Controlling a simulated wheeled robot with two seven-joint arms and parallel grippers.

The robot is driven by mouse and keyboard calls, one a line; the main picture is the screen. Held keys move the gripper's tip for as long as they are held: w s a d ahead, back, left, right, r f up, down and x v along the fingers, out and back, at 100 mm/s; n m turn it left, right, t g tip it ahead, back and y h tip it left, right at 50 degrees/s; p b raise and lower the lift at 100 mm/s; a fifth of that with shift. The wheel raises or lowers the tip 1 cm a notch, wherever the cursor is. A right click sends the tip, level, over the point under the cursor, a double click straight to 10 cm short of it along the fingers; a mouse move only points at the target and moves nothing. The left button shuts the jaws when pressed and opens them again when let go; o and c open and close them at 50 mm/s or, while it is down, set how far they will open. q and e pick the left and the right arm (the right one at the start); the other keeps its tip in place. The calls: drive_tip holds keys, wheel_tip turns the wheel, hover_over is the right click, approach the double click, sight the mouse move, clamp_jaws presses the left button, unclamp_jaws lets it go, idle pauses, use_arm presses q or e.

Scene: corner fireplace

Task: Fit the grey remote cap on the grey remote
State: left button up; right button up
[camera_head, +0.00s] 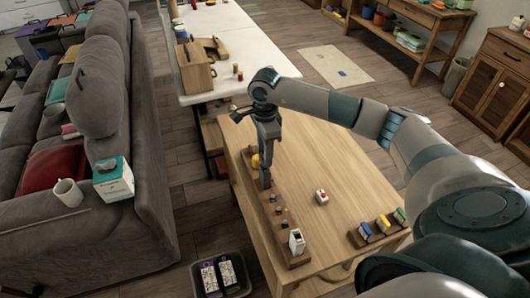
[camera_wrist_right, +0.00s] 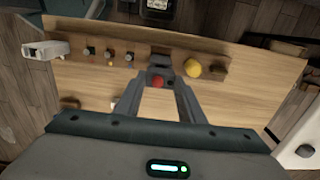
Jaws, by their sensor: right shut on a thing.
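My right gripper (camera_head: 266,182) reaches down to a long wooden strip (camera_head: 262,188) on the wooden table. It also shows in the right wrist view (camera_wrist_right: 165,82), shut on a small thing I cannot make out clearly. A round red shape (camera_wrist_right: 158,81) shows between its fingers. A white block (camera_head: 297,242) stands at the strip's near end, and a yellow round thing (camera_head: 256,160) is beyond the gripper. I cannot tell the grey remote or its cap apart at this size.
A small white thing with red on top (camera_head: 321,197) sits on the table (camera_head: 330,170). A wooden rack (camera_head: 362,239) with colored blocks stands near its right edge. A dark bin (camera_head: 240,290) is on the floor. Bare tabletop lies right of the strip.

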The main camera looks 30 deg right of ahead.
drive_tip(key=shift+b, duration=0.35)
idle(0.7)
idle(0.6)
drive_tip(key=shift+f, duration=0.1)
drive_tip(key=shift+f+b, duration=0.35)
drive_tip(key=shift+b, duration=0.1)
drive_tip(key=shift+d+f+b, duration=0.25)
drive_tip(key=shift+f+b, duration=0.15)
drive_tip(key=shift+f, duration=0.1)
